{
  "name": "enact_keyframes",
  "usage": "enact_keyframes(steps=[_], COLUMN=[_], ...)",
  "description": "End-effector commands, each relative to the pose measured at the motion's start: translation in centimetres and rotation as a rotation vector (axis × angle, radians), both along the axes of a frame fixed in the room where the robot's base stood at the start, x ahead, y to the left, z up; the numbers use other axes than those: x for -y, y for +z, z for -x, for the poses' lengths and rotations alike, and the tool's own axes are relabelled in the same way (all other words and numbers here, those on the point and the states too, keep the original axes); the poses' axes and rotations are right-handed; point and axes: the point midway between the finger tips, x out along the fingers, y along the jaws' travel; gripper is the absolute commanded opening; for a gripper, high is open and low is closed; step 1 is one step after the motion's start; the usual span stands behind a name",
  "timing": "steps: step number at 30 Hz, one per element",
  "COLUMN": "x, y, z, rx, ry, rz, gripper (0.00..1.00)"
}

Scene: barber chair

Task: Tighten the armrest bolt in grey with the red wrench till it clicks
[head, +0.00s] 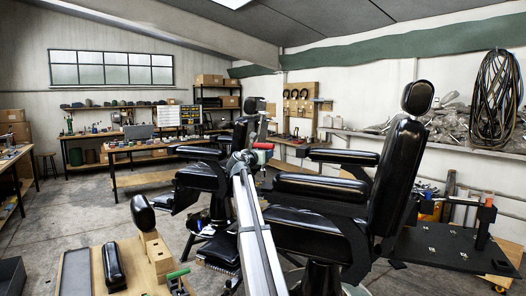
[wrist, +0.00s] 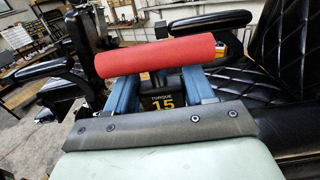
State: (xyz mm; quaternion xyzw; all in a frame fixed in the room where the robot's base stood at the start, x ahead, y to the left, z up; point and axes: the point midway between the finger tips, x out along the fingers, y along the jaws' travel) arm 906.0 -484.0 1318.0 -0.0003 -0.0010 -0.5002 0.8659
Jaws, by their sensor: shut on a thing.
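My gripper (wrist: 155,79) is shut on the red wrench (wrist: 160,55), with its blue fingers at the red handle, which lies crosswise. A dark block below the handle reads "TORQUE 15" in the wrist view. In the head view my gripper (head: 250,157) and the red wrench (head: 263,146) are held up in front of the black barber chairs, near armrest height. The near barber chair (head: 398,172) stands right of my arm, with a padded armrest (head: 322,186) beside it. I cannot make out the grey armrest bolt or whether the wrench touches it.
A wooden bench (head: 135,262) at the lower left carries black pads and a green-handled tool (head: 178,273). A black cart (head: 445,245) stands at the right. A second chair (head: 205,175) is close behind my arm. Open floor (head: 70,222) lies to the left.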

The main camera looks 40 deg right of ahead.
Motion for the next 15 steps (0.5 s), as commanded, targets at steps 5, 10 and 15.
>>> enact_keyframes(steps=[5,10,15], x=[-0.02,-0.05,-0.04], y=[-0.82,-0.80,-0.78], z=[0.01,-0.01,-0.02], rx=[-0.001,0.000,0.000], ry=[0.000,0.000,0.000], rz=[0.000,0.001,0.001], gripper=[0.07,0.07,0.07])
